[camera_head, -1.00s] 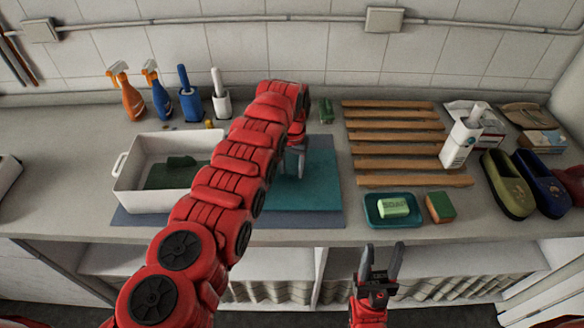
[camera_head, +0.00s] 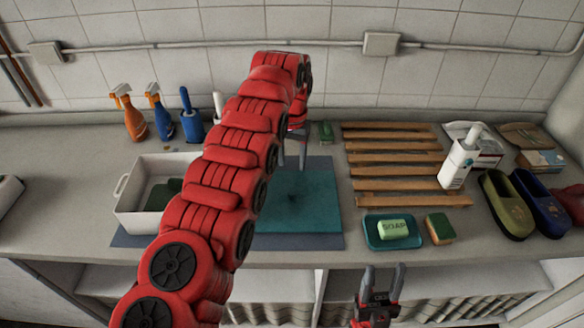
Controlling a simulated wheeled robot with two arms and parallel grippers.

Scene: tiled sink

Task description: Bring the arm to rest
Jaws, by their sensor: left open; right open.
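My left arm crosses the middle of the view from the lower left. Its gripper (camera_head: 293,148) hangs above the far part of the teal mat (camera_head: 300,205), fingers pointing down, partly hidden by the arm; it looks empty. My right gripper (camera_head: 383,281) is at the bottom, in front of the counter's front edge and below the soap dish. Its two fingers point up and stand apart, with nothing between them.
A white basin (camera_head: 128,205) with a dark green item stands left of my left arm. Spray bottles (camera_head: 130,118) stand behind it. A wooden slat rack (camera_head: 395,158), a soap dish (camera_head: 374,232), a sponge (camera_head: 440,228), a white pump bottle (camera_head: 456,165) and slippers (camera_head: 506,205) are on the right.

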